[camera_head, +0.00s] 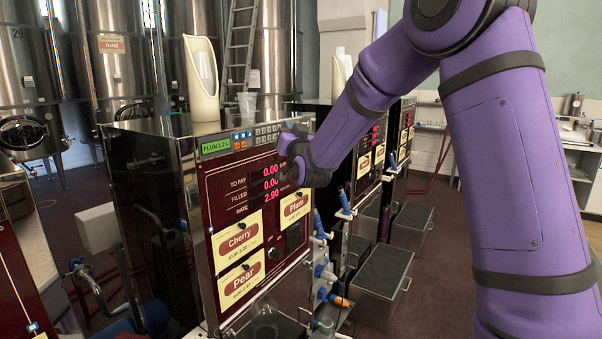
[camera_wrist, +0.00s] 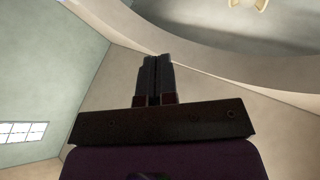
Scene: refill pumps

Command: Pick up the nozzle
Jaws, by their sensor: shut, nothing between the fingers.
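In the head view, several blue-handled nozzles hang in holders along the right side of the refill pumps. The nearest nozzle (camera_head: 324,271) has an orange end and hangs beside the front pump; which nozzle is meant, I cannot tell. Another blue handle (camera_head: 345,203) shows a little behind it. My wrist is in front of the front pump's panel, above and left of these nozzles, and hides part of the panel. My gripper (camera_wrist: 156,62) is shut and empty in the wrist view, against wall and ceiling; no nozzle shows there.
The front pump (camera_head: 235,215) has a keypad, red digits and Cherry, Pear and Plum labels. A clear jar (camera_head: 266,320) stands at its base. A grey bin (camera_head: 378,272) is on the floor to the right. Steel tanks (camera_head: 110,55) stand behind.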

